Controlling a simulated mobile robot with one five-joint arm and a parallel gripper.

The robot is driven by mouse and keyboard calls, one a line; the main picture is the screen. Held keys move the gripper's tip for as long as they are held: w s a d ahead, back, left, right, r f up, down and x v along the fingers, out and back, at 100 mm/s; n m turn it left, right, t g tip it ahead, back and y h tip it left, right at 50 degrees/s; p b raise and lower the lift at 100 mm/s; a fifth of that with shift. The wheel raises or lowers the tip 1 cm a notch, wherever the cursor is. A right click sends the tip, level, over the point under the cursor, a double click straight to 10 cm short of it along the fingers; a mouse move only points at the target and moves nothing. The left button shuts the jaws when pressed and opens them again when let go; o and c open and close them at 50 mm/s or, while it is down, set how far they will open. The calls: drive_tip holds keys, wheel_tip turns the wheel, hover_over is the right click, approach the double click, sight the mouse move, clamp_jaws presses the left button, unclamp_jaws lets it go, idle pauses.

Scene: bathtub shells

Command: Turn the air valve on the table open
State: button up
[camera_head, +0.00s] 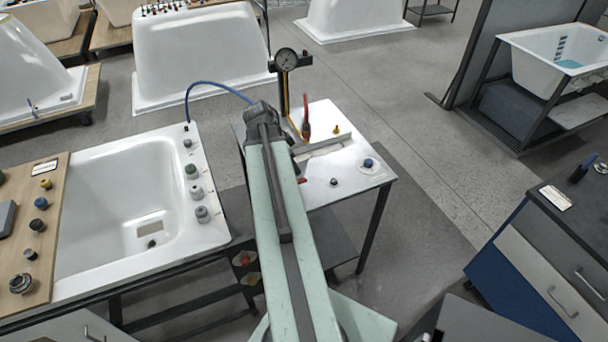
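The white-topped table (345,153) stands just right of the middle. A red upright lever (306,117) stands near its back edge, beside a post with a round gauge (286,59); it looks like the air valve's handle. A pale bar or bracket lies at the lever's foot. My pale green arm reaches up the picture to the table's left side. The dark end of my arm, where my gripper (263,118) is, lies left of the lever, apart from it in the picture.
A blue knob (368,163), a small dark knob (334,181) and a brass piece (336,129) sit on the table. A blue hose (215,85) arches behind my arm. A white tub (120,205) with a fittings board stands left. Floor right of the table is clear; a cabinet (548,265) stands beyond.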

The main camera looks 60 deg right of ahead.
sight(305, 179)
drive_tip(key=shift+s+d, duration=0.35)
drive_tip(key=shift+s, duration=0.1)
drive_tip(key=b+x, duration=0.6)
drive_tip(key=x, duration=0.1)
drive_tip(key=shift+a+b, duration=0.1)
drive_tip(key=shift+b, duration=0.25)
drive_tip(key=shift+s+f+b, duration=0.1)
drive_tip(key=shift+f+b, duration=0.25)
drive_tip(key=shift+f, duration=0.1)
drive_tip(key=shift+r, duration=0.1)
clamp_jaws()
